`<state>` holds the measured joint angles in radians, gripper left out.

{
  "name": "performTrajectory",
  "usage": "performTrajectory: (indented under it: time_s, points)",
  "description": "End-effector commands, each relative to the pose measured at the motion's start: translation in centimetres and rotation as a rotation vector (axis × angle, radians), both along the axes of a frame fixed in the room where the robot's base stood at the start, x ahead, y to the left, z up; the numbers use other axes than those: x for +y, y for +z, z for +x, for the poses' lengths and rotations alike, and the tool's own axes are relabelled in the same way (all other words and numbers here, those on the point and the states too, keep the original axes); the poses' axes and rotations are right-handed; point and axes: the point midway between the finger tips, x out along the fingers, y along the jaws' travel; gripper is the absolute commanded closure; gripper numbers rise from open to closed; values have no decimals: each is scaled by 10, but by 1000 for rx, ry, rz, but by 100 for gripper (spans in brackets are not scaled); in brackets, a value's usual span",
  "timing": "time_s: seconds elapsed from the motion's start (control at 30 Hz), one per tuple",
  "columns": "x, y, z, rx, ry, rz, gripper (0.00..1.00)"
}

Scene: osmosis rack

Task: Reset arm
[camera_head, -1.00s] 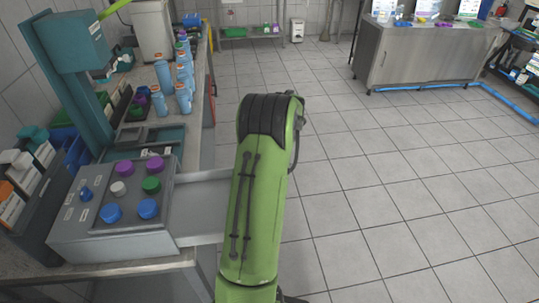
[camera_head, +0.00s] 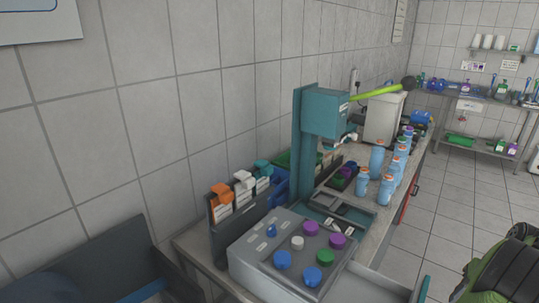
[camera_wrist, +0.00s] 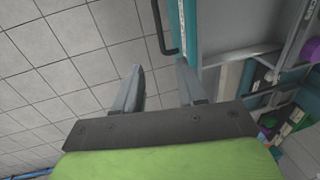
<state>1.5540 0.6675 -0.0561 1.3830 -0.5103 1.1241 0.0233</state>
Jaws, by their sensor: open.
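My gripper (camera_wrist: 160,85) shows in the wrist view with its two grey fingers apart and nothing between them. Tiled floor lies beyond the left finger, and a teal panel with a dark bar handle (camera_wrist: 165,30) lies close beyond the right finger. I cannot tell whether the finger touches the panel. In the head view, only a green and black part of my arm (camera_head: 505,270) shows at the lower right edge; the gripper is out of that view.
A grey control box (camera_head: 255,262) with coloured knobs stands on the bench by a teal machine (camera_head: 325,112). Several blue bottles (camera_head: 377,158) stand farther along. An open grey drawer (camera_head: 365,290) juts out at the box's right. Tiled floor (camera_head: 435,235) is clear at right.

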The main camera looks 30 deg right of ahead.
Motion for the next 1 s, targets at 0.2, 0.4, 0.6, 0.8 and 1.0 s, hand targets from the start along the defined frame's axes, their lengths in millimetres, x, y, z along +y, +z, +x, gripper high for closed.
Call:
performTrajectory:
  time_s: [0.2,0.4,0.6,0.8,1.0]
  points:
    - [10,13,22,0,40,-17,60]
    - [103,80,134,-12,275,-127,60]
    - [259,132,189,-76,572,-262,60]
    - [400,141,148,-206,892,-388,60]
    - [444,123,102,-310,1071,-448,60]
